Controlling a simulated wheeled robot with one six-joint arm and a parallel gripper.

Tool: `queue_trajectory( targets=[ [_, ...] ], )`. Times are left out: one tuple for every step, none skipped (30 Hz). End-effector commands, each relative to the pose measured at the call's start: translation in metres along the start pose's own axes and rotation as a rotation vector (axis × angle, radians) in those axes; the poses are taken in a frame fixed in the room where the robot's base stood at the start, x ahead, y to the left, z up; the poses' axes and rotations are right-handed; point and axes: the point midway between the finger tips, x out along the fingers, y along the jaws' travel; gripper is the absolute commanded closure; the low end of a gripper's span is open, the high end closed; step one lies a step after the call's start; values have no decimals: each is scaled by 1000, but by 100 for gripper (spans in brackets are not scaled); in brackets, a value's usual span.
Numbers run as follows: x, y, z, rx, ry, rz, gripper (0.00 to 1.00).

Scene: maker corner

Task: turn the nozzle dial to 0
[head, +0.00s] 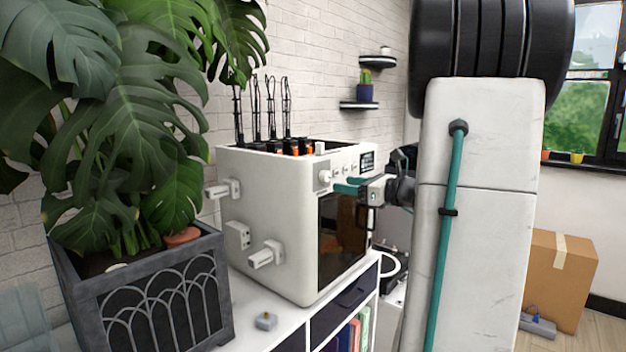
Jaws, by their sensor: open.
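The white box-shaped machine (268,215) stands on the cabinet, its dark-windowed front facing right. A pale round dial (324,177) sits at the left end of the control strip above the window, with smaller knobs and a small dark display (367,161) to its right. I cannot read any dial marks, so its setting is unclear. My gripper (346,186) has teal fingers and is open in front of the control strip, pointing left, close to the dial. I cannot tell whether the fingers touch it. My arm hides what lies behind it on the right.
A large leafy plant in a grey planter (150,300) stands left of the machine. A small grey object (265,321) lies on the white cabinet top (240,291). Grey-white fittings (265,254) stick out of the machine's left side. A cardboard box (562,275) is on the floor at right.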

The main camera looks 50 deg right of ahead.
Motion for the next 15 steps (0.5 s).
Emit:
queue_trajectory(
  targets=[
    [-6,-12,-1,24,-15,-30,49],
    [-7,-16,-1,33,-22,-41,49],
    [-6,-19,-1,40,-28,-49,49],
    [-5,-20,0,43,-31,-53,49],
    [-2,-21,0,44,-33,-54,49],
    [3,-21,0,43,-33,-54,49],
    [8,-21,1,43,-32,-53,49],
    [13,-21,1,42,-32,-51,49],
    [20,-21,1,43,-32,-51,49],
    [26,-21,1,43,-31,-51,49],
    [31,-21,1,43,-31,-50,49],
    [37,-21,1,43,-31,-50,49],
    [42,-21,2,42,-31,-49,49],
    [46,-22,2,42,-31,-50,49],
    [52,-22,2,42,-31,-50,49]
  ],
)
